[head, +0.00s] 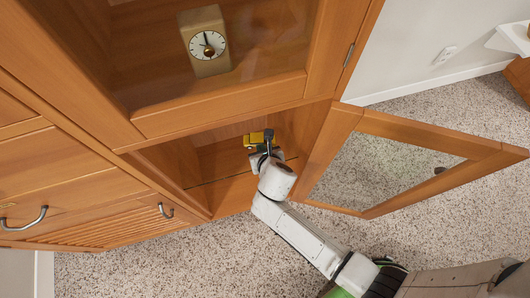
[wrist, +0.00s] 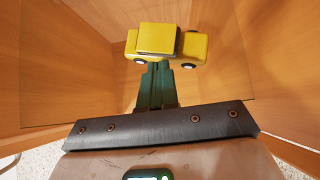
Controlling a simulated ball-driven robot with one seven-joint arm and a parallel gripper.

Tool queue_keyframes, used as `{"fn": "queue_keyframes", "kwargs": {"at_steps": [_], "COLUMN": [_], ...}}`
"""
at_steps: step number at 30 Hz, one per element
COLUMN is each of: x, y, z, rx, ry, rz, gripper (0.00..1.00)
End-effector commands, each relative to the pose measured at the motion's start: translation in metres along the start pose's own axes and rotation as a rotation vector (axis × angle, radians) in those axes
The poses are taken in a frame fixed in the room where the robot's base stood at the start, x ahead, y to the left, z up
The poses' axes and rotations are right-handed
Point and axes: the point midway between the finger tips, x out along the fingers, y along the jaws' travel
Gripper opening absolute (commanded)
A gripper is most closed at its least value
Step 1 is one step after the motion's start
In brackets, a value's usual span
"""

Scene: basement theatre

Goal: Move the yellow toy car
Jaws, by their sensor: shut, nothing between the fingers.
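The yellow toy car (head: 257,138) is inside the open lower compartment of the wooden cabinet. In the wrist view the yellow toy car (wrist: 165,44) shows its roof and two dark wheels, just beyond my fingertips. My gripper (head: 268,136) reaches into the compartment beside the car. In the wrist view my gripper (wrist: 155,68) has its dark green fingers together, with nothing between them. The fingertips overlap the car's near edge in the picture; I cannot tell whether they touch it.
The cabinet's glass-paned door (head: 369,122) stands open to the right of my arm. A clock (head: 206,42) sits behind the glass of the upper compartment. Drawers with metal handles (head: 24,222) are at the left. Speckled carpet (head: 150,270) lies clear in front.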

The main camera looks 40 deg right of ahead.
Motion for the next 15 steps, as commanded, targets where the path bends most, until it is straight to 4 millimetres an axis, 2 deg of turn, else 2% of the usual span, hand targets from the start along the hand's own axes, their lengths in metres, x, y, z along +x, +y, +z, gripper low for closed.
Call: {"fn": "queue_keyframes", "kwargs": {"at_steps": [15], "x": [0.0064], "y": [-0.0003], "z": [0.0067], "rx": [0.000], "ry": [0.001], "rz": [0.000], "gripper": [0.00]}}
